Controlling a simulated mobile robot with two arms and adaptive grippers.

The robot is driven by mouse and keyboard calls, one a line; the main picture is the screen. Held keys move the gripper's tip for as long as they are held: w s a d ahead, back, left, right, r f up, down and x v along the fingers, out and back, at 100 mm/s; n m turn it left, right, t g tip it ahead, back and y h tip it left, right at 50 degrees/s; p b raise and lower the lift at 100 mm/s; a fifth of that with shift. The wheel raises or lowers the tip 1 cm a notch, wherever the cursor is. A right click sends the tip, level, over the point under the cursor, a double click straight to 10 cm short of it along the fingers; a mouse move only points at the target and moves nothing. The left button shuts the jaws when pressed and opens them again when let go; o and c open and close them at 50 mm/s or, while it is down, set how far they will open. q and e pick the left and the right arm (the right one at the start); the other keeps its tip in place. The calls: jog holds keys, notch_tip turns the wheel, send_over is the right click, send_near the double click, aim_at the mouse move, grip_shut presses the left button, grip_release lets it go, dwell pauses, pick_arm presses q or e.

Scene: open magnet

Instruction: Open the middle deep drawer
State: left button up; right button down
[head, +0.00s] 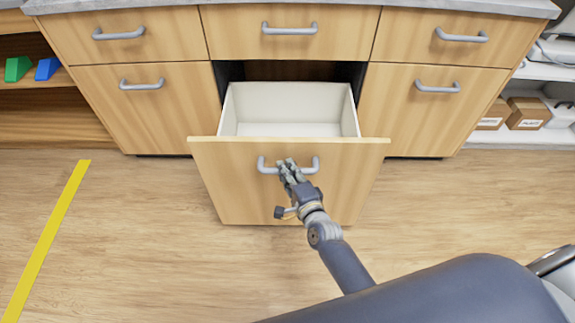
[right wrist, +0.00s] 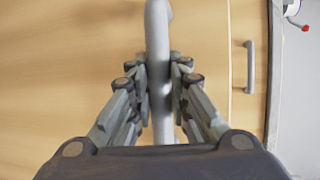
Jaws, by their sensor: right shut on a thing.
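The middle deep drawer (head: 230,190) is pulled well out of the cabinet, and its white inside (head: 290,105) shows empty. Its grey bar handle (head: 268,167) is on the wooden front. My right gripper (head: 287,168) is shut on this handle, a little right of its left end. In the right wrist view the fingers (right wrist: 160,85) press on the handle bar (right wrist: 158,30) from both sides. My left gripper is in neither view.
Closed deep drawers stand to the left (head: 140,110) and right (head: 415,115), with closed shallow drawers above. A grey countertop (head: 340,3) tops the cabinet. The wooden floor is clear around the drawer. A yellow floor stripe (head: 45,240) lies at left. Boxes (head: 527,113) sit on the right shelf.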

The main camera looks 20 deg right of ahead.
jog(key=shift+s, duration=0.15)
jog(key=c, duration=1.5)
grip_release()
jog(key=v, duration=1.2)
jog(key=shift+a, duration=0.1)
